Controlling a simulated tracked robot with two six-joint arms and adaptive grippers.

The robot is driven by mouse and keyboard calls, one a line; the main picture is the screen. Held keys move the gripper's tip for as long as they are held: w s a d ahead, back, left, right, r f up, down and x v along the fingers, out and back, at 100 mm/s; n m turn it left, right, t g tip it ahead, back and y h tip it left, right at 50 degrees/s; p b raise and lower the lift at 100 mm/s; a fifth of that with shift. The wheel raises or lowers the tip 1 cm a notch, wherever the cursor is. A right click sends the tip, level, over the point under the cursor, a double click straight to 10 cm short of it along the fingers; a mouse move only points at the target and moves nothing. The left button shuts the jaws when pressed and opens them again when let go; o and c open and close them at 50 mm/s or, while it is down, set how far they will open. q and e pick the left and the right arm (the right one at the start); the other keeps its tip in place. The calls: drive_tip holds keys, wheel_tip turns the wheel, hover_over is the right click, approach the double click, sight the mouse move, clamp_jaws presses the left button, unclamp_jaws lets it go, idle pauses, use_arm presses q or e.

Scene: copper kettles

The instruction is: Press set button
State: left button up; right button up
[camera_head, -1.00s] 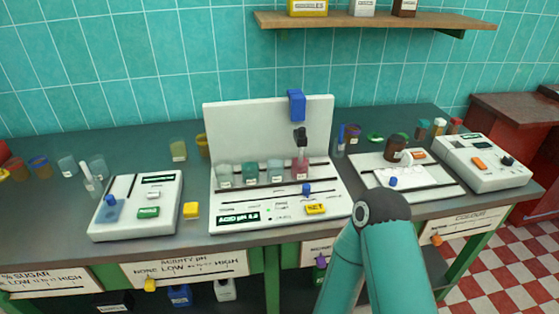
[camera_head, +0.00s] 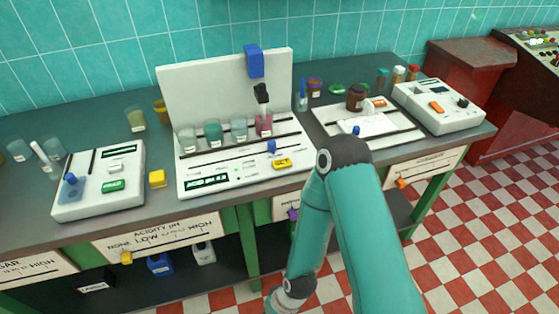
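The yellow button marked SET (camera_head: 281,164) is on the front right part of the white acidity pH device (camera_head: 225,181) in the middle of the bench. The device has a tall white back panel, a green display (camera_head: 207,182) at its front left and a small blue knob (camera_head: 271,147) behind the button. Several small beakers stand in a row on it, the right one with pink liquid (camera_head: 264,125). One teal arm of mine is in front of the bench, right of the button. Its gripper is not visible, and my other gripper is out of view.
A white device with a green button (camera_head: 112,186) stands on the left, with a yellow block (camera_head: 157,179) beside it. A white tray (camera_head: 378,136) and a white device with an orange button (camera_head: 436,107) are on the right. A red cabinet (camera_head: 468,80) stands beyond the bench's right end.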

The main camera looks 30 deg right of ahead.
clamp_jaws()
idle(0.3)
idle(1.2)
